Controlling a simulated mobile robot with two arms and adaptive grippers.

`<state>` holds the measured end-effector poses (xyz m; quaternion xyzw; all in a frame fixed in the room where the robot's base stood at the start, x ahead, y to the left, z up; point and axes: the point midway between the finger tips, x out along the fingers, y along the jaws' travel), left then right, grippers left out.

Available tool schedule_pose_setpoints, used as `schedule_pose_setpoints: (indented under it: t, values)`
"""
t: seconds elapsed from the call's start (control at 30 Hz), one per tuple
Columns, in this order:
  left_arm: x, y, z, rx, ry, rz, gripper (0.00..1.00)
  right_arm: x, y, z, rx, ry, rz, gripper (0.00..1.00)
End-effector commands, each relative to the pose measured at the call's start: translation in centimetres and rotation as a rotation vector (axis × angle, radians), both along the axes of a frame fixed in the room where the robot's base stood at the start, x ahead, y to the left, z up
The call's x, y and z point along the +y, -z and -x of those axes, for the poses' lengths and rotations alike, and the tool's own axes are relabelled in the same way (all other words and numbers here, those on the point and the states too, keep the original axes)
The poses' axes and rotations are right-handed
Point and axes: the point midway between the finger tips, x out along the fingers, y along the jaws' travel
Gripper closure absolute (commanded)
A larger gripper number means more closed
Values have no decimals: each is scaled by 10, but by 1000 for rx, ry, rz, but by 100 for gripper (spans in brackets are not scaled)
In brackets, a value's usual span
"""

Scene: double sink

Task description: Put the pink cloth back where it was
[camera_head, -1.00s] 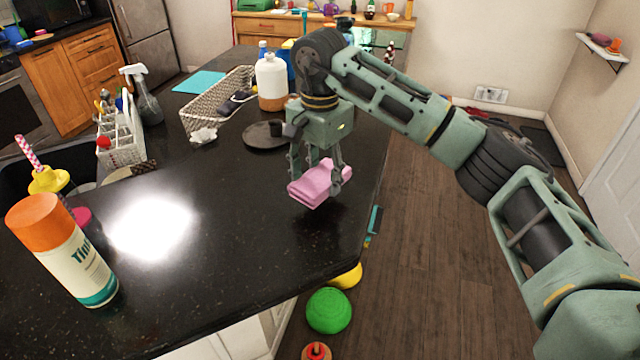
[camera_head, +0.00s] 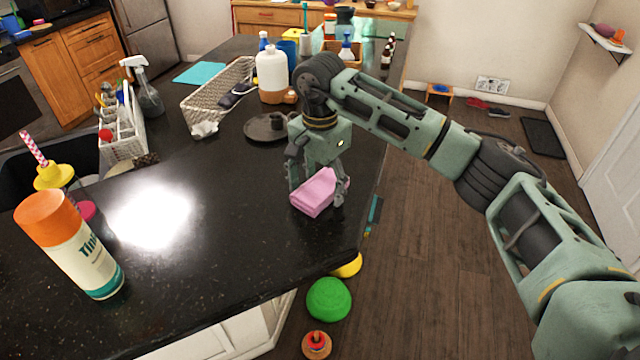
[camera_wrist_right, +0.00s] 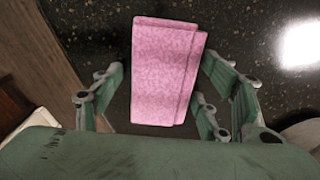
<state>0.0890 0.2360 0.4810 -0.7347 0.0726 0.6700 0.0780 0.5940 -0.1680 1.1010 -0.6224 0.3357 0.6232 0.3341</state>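The folded pink cloth (camera_head: 314,196) lies on the black counter (camera_head: 240,245) near its right edge. It also shows in the right wrist view (camera_wrist_right: 162,72), flat between the fingers. My right gripper (camera_head: 316,190) is low over the cloth, with one finger on each side of it. In the wrist view the right gripper (camera_wrist_right: 162,85) is open; a gap shows between the left finger and the cloth, and the right finger is very close to it. My left gripper is not in view.
An orange-capped can (camera_head: 75,250) stands at front left. The middle of the counter is clear. A green ball-like object (camera_head: 328,299) is below the counter edge.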

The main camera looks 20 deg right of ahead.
Motion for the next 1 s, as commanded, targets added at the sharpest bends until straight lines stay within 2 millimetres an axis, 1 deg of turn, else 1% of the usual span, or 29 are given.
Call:
schedule_pose_setpoints:
  t: [0.23,0.33,0.4,0.47,0.57,0.8,0.9,1.0]
  values:
    - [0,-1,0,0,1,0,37,0,-1,0,0,0,0,31]
    - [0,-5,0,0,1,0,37,0,-5,0,0,0,0,31]
    - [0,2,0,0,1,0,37,0,-9,-1,-4,1,-1,31]
    - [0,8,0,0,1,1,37,0,-19,-2,-5,1,-1,31]
    - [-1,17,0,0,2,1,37,0,-40,-2,-7,2,-1,31]
    - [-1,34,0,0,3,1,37,0,-93,-1,-4,2,-1,31]
    - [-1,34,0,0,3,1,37,0,-110,-1,-3,1,1,31]
    - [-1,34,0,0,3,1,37,0,-118,-1,-2,0,1,31]
